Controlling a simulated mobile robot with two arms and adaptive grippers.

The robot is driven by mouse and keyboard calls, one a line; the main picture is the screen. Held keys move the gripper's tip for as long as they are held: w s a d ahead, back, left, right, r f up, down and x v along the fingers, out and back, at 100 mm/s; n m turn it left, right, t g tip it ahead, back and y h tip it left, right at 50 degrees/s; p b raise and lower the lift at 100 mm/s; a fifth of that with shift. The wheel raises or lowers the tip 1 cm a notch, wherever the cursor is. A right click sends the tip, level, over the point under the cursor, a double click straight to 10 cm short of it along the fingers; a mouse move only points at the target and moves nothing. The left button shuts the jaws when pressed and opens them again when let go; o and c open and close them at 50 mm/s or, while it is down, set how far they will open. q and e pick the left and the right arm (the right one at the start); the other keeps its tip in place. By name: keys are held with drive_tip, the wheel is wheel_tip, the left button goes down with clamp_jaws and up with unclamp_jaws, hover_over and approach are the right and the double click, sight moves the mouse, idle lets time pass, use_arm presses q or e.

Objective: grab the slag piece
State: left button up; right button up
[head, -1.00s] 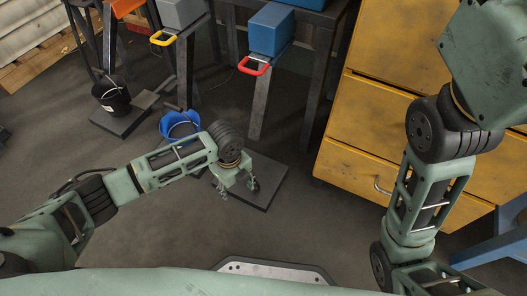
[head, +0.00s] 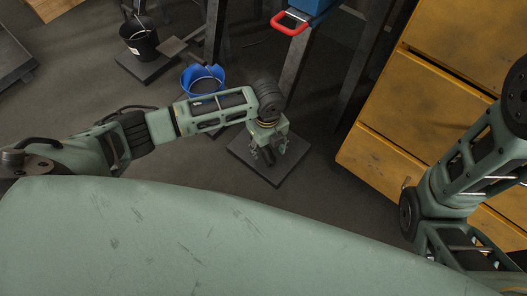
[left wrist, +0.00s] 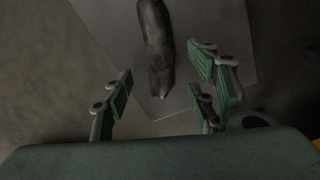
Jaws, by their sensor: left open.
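The slag piece (left wrist: 156,45) is a dark, rough, elongated lump lying on a flat grey plate (left wrist: 228,25) in the left wrist view. My left gripper (left wrist: 165,88) is open, with fingers to the left and right of the slag's line. The slag's near end lies between the fingertips in the picture; I see no contact. In the head view my left gripper (head: 268,154) points down over the dark floor plate (head: 285,170), and I cannot make out the slag there. My right gripper is out of view.
A blue bucket (head: 203,80) stands close behind my left forearm. A black bucket (head: 140,41) stands on another plate further left. A yellow drawer cabinet (head: 390,150) is to the right. A bench leg (head: 293,67) rises behind the plate.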

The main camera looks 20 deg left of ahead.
sight(266, 152)
use_arm(q)
wheel_tip(266, 152, down, 3)
drive_tip(key=shift+r+b, duration=0.2)
drive_tip(key=shift+b, duration=0.45)
drive_tip(key=c, duration=1.2)
drive_tip(key=shift+r, duration=0.1)
drive_tip(key=shift+c, duration=0.2)
